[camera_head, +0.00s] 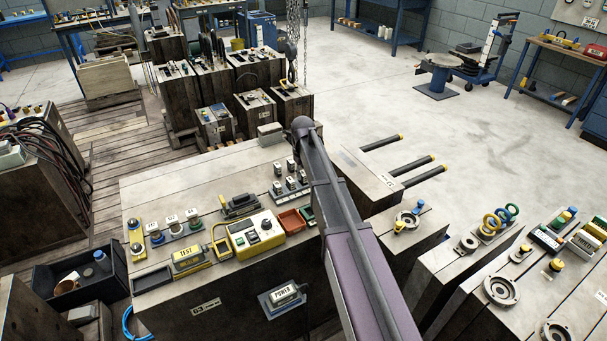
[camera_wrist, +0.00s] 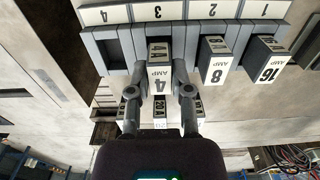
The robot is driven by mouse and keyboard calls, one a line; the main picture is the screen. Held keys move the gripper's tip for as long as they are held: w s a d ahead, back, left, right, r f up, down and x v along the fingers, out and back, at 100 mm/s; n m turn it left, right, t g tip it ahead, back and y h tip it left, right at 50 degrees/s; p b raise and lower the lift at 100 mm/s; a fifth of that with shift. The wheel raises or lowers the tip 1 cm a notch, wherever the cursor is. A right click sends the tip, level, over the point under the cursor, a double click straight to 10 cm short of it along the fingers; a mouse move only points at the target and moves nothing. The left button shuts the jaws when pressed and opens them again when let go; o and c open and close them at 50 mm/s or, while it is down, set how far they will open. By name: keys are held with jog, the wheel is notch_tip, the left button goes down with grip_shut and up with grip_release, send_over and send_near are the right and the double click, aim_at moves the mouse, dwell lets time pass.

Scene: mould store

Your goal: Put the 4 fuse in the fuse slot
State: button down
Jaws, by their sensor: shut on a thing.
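In the wrist view my gripper (camera_wrist: 160,90) is shut on the 4 AMP fuse (camera_wrist: 160,72), a grey block with a white label, with one finger on each side. The fuse is in line with position 3 of a grey numbered rack (camera_wrist: 150,12); I cannot tell how deep it sits there. The 8 AMP fuse (camera_wrist: 214,60) and 16 AMP fuse (camera_wrist: 265,60) stand at positions 2 and 1. Position 4 shows a dark empty slot (camera_wrist: 102,46). In the head view the fuses (camera_head: 278,188) stand on the bench block beside my arm, which hides my gripper.
Another labelled block (camera_wrist: 160,108) shows just below the held fuse. Around the fuses in the head view are a yellow-cased control box (camera_head: 250,234), a red tray (camera_head: 291,221) and a dark clamp-like part (camera_head: 239,206). Open floor (camera_head: 400,90) lies beyond.

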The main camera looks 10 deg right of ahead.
jog(key=shift+f+b, duration=0.3)
jog(key=shift+f, duration=0.1)
dwell(0.4)
jog(key=shift+c, duration=2.3)
grip_release()
jog(key=c, duration=0.4)
jog(key=shift+o, duration=0.2)
jog(key=shift+r+p, duration=0.95)
jog(key=shift+r, duration=0.05)
jog(key=shift+r+p, duration=2.8)
